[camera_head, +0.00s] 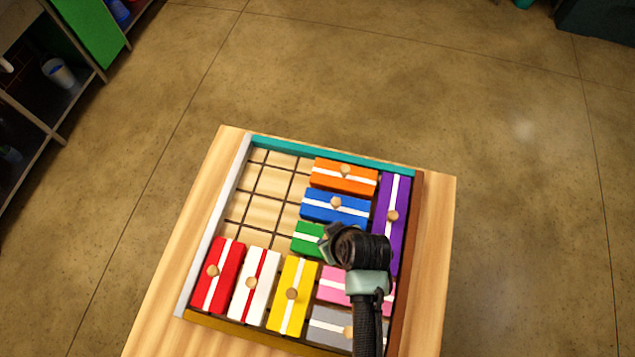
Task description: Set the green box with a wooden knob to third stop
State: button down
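The green box (308,238) with a white stripe lies in the middle of the board, below the blue box. Its left part shows; its right part and its wooden knob are hidden under my gripper. My gripper (327,243) is directly over the green box, seen from above and behind. Its dark fingers point down at the box, and I cannot tell whether they are shut on the knob. The board (262,212) has a wooden floor with dark grid lines.
Blue (322,207) and orange (330,178) boxes lie above the green one, a purple box (398,195) to the right. Red (222,262), white (247,300), yellow (295,275), pink (330,286) and grey (325,328) boxes lie below. Grid cells left of the green box are empty.

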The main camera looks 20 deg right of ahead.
jog(key=shift+w+a, duration=0.15)
jog(key=c, duration=0.6)
grip_release()
jog(key=shift+c, duration=0.2)
jog(key=b+v, duration=0.1)
jog(key=v, duration=1.2)
